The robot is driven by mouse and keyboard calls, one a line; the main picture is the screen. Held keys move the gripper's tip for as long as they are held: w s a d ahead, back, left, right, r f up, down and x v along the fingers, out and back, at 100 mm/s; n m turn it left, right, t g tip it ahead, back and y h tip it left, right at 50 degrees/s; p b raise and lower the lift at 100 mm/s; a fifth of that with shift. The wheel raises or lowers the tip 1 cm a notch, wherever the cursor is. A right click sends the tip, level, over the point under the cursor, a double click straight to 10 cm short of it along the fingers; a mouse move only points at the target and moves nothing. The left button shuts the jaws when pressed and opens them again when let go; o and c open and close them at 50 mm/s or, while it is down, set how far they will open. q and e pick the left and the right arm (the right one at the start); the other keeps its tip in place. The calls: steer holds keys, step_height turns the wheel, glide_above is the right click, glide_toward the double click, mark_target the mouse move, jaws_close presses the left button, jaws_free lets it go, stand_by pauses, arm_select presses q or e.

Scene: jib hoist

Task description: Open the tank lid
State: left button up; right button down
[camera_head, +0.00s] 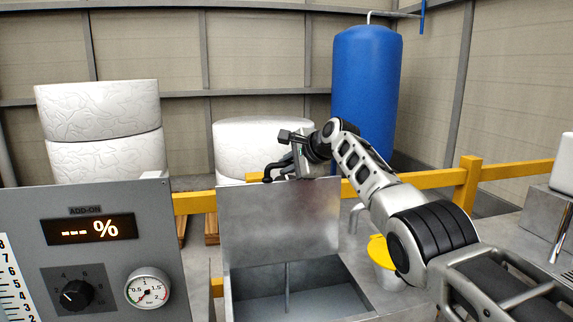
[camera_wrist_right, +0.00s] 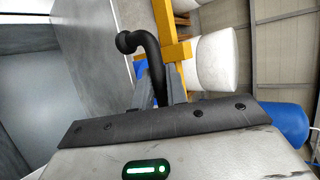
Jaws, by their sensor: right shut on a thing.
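The tank lid (camera_head: 278,222) is a flat grey metal panel standing raised, close to upright, at the back of the open tank (camera_head: 232,285). The tank's inside and a thin upright rod (camera_head: 287,287) show below it. My right gripper (camera_head: 282,168) is at the lid's top edge, shut on the black lid handle (camera_head: 269,177). In the right wrist view the curved black handle (camera_wrist_right: 152,62) runs between the fingers, with the lid's grey face (camera_wrist_right: 103,50) to the left. My left gripper is not in view.
A grey control panel (camera_head: 95,215) with a display, knob and gauge stands at the left. A yellow rail (camera_head: 440,180) runs behind. A blue tank (camera_head: 365,95) and white wrapped stacks (camera_head: 100,130) stand further back. A yellow-topped container (camera_head: 383,252) is right of the tank.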

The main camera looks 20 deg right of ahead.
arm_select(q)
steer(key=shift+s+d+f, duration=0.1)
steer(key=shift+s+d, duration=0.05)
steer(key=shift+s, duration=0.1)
arm_select(e)
steer(key=shift+s, duration=0.1)
steer(key=c, duration=1.4)
jaws_free()
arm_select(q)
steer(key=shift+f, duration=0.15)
arm_select(e)
steer(key=shift+d, duration=0.1)
